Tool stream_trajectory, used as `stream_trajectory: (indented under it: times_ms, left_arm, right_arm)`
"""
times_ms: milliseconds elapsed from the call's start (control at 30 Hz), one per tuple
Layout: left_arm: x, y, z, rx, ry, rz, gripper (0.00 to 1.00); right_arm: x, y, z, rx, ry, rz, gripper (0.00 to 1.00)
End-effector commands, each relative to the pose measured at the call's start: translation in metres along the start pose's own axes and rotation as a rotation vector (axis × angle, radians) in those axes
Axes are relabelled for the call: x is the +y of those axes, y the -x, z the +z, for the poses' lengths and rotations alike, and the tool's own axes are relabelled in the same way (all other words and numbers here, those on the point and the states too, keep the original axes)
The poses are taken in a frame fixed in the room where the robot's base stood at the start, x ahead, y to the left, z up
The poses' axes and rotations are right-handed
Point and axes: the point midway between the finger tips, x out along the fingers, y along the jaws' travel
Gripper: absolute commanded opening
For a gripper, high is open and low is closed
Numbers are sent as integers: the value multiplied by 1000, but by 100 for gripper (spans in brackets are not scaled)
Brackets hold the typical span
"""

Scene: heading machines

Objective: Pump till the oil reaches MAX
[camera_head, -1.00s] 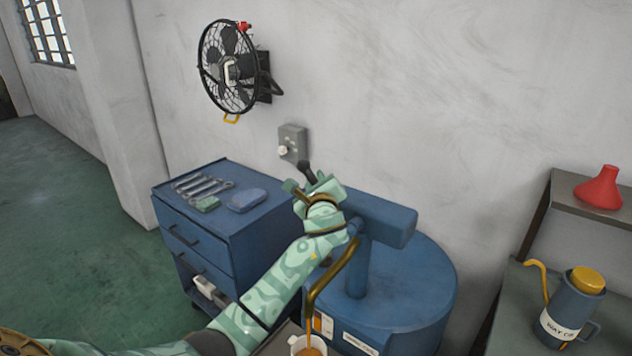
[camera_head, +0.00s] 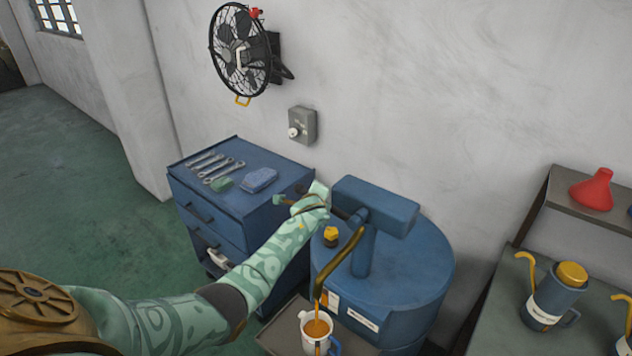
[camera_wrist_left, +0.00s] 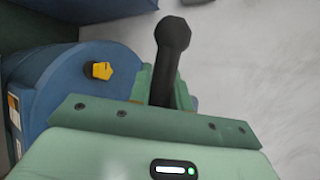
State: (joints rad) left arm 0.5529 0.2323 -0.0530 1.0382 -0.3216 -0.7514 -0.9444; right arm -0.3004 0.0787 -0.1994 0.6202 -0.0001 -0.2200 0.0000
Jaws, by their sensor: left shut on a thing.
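My left gripper (camera_head: 302,200) is shut on the dark pump lever, with the lever's black knobbed end (camera_wrist_left: 172,45) sticking up between the fingers in the wrist view. The lever reaches the blue pump head (camera_head: 375,205) on top of a blue drum (camera_head: 415,275). A brass spout (camera_head: 335,265) curves down from the pump. Under it a white jug (camera_head: 306,328) with a blue handle stands on a grey tray (camera_head: 280,335). Brown oil runs from the spout into the jug, and oil shows inside. I cannot read a MAX mark. My right gripper is not in view.
A yellow cap (camera_head: 331,236) sits on the drum. A blue tool cabinet (camera_head: 225,210) with wrenches stands left, and a wall fan (camera_head: 240,50) hangs above. At right, a bench (camera_head: 520,270) holds a blue oil can (camera_head: 553,300), with a red funnel (camera_head: 592,190) on the shelf.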

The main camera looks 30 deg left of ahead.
Motion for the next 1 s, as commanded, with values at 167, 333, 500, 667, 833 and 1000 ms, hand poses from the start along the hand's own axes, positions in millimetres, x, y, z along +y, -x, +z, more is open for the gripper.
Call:
stream_trajectory:
  times_ms: [167,333,500,667,833,1000]
  left_arm:
    - [9,-5,-3,44,59,33,0]
    - [14,-8,-6,68,91,49,0]
    - [17,-9,-7,76,101,56,0]
    - [18,-9,-7,77,102,56,0]
    - [18,-9,-7,76,101,56,0]
    - [17,-9,-7,77,101,55,41]
  right_arm:
    - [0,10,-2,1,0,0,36]
    - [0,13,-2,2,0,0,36]
    - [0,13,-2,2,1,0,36]
    - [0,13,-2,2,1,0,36]
    - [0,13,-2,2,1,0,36]
    - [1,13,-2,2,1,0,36]
